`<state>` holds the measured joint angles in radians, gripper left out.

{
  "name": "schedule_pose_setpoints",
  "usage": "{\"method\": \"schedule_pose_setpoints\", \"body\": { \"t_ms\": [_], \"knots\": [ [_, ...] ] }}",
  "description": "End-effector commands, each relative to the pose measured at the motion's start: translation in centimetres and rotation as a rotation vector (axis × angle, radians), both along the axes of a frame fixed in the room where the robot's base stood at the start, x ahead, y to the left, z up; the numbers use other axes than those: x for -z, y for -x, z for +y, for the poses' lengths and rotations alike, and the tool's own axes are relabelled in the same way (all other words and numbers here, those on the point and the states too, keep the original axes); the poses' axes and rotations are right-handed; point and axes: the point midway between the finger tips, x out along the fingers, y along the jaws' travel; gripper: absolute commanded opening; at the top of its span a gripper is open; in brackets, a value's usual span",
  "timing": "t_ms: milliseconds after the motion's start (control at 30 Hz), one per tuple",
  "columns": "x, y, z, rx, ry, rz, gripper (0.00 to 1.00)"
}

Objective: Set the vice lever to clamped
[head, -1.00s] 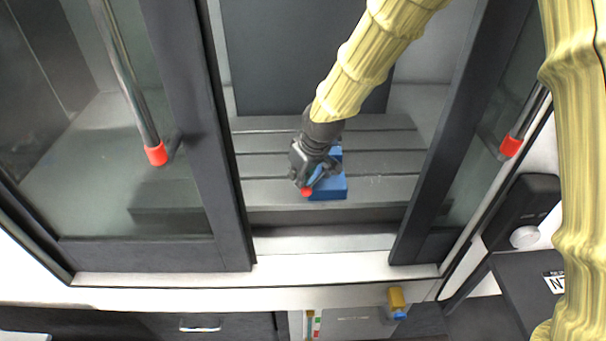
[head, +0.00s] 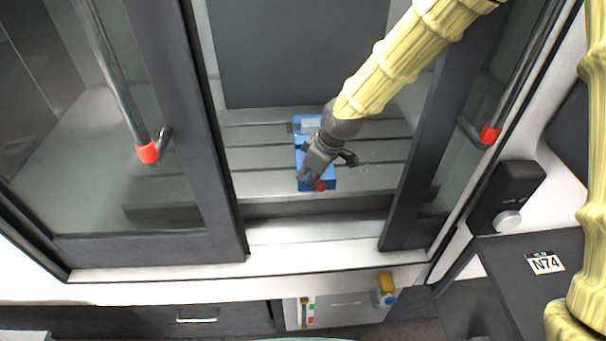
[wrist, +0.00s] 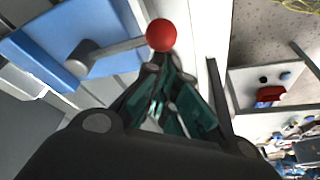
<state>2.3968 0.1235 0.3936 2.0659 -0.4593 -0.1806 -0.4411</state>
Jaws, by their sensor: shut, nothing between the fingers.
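The blue vice (head: 329,173) is on the slotted table inside the machine, partly hidden by my gripper in the head view. In the wrist view the vice (wrist: 45,45) is at the upper left. Its grey lever (wrist: 115,48) runs from a round pivot on the blue body to a red ball knob (wrist: 161,35). In the head view the knob (head: 320,186) shows at the vice's front edge. My gripper (head: 308,178) is over the vice's front, beside the knob. In the wrist view my gripper (wrist: 160,75) is shut and empty, fingertips just below the knob; I cannot tell whether they touch.
The left door (head: 178,130) and right door (head: 428,130) stand apart, my arm reaching between them. Both have bar handles with red ends. A front sill (head: 320,232) runs below the opening. A control box (head: 507,196) is at the right. Table space is free right of the vice.

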Motion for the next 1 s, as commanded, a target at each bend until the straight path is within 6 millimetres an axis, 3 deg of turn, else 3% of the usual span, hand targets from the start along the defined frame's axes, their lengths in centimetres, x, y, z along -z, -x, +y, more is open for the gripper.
{"method": "schedule_pose_setpoints", "body": {
  "t_ms": [700, 1000],
  "knots": [
    [0.0, 0.1, -0.5, 0.000, 0.001, 0.000, 0.00],
    [-0.6, -0.1, 1.5, 0.003, 0.001, -0.001, 0.00]
  ]
}}
